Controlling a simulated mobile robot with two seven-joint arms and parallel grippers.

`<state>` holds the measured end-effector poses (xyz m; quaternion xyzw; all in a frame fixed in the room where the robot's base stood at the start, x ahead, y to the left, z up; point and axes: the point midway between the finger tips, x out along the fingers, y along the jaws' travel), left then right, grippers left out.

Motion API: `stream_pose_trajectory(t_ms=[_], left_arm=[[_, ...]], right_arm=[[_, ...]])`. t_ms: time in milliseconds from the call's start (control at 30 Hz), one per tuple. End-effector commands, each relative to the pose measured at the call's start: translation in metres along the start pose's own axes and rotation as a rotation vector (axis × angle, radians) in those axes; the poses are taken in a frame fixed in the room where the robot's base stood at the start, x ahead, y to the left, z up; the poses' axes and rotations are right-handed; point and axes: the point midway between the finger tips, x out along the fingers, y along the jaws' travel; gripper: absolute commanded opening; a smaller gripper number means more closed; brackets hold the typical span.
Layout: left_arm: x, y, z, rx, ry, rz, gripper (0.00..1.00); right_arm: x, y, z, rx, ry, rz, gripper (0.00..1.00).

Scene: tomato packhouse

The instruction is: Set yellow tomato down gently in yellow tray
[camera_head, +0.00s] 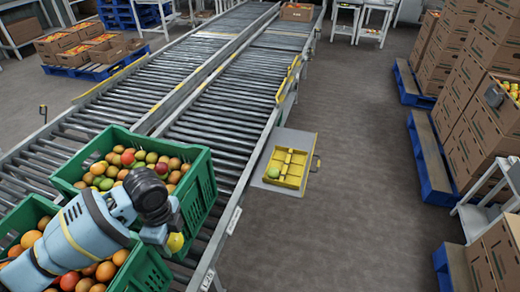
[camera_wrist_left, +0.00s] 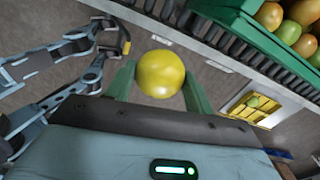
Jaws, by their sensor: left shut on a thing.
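My left gripper (camera_wrist_left: 160,82) is shut on a round yellow tomato (camera_wrist_left: 160,74), with one green finger on each side of it. In the head view the left gripper (camera_head: 170,240) shows at the lower left, beside the green crates, with the yellow tomato (camera_head: 175,242) at its tip. The yellow tray (camera_head: 290,168) lies to the right of the conveyor on a grey surface, apart from the gripper. It has several compartments, and a green tomato (camera_head: 273,173) sits in the lower left one. The tray also shows in the wrist view (camera_wrist_left: 262,112).
A green crate (camera_head: 203,190) full of mixed tomatoes stands on the roller conveyor (camera_head: 220,125); another is nearer. The conveyor's side rail (camera_head: 245,190) runs between crate and tray. Boxes on blue pallets (camera_head: 430,160) stand at right. The floor between is clear.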

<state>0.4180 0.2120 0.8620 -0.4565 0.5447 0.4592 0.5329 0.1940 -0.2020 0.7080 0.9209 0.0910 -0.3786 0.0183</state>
Motion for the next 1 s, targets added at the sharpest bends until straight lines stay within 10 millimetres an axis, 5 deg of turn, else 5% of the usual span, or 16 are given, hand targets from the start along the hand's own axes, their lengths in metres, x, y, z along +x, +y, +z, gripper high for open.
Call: stream_pose_trajectory(t_ms=[700, 1000], left_arm=[[0.017, 0.063, -0.011, -1.379, 0.003, -0.008, 0.42], [0.019, 0.075, -0.01, -1.703, 0.004, -0.018, 0.42]], right_arm=[[-0.002, 0.003, 0.004, -0.013, -0.008, -0.001, 0.33], [-0.002, 0.003, 0.004, -0.013, -0.008, -0.001, 0.33]])
